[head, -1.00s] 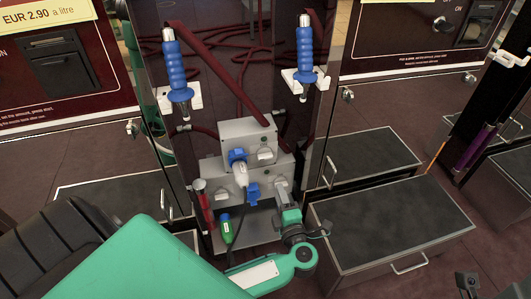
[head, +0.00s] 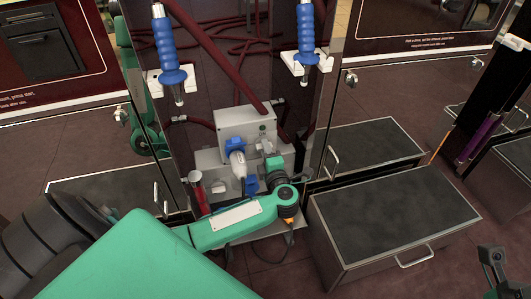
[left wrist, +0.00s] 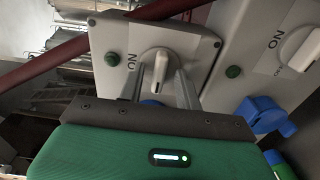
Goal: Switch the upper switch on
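The upper switch is a white knob (left wrist: 160,72) on a light grey box (head: 238,120). In the left wrist view the knob stands roughly vertical in the picture, with an "ON" mark and a green button to its left. My left gripper (left wrist: 162,88) is open, one finger on each side of the knob, with a gap visible on both sides. In the head view my left gripper (head: 268,152) is in front of the upper box and largely hides the switch.
A lower grey box with a second white knob (left wrist: 300,48) and a blue plug (left wrist: 262,115) is close by. A blue plug (head: 237,148) sits on the upper box's front. A red hose (head: 225,70) runs above.

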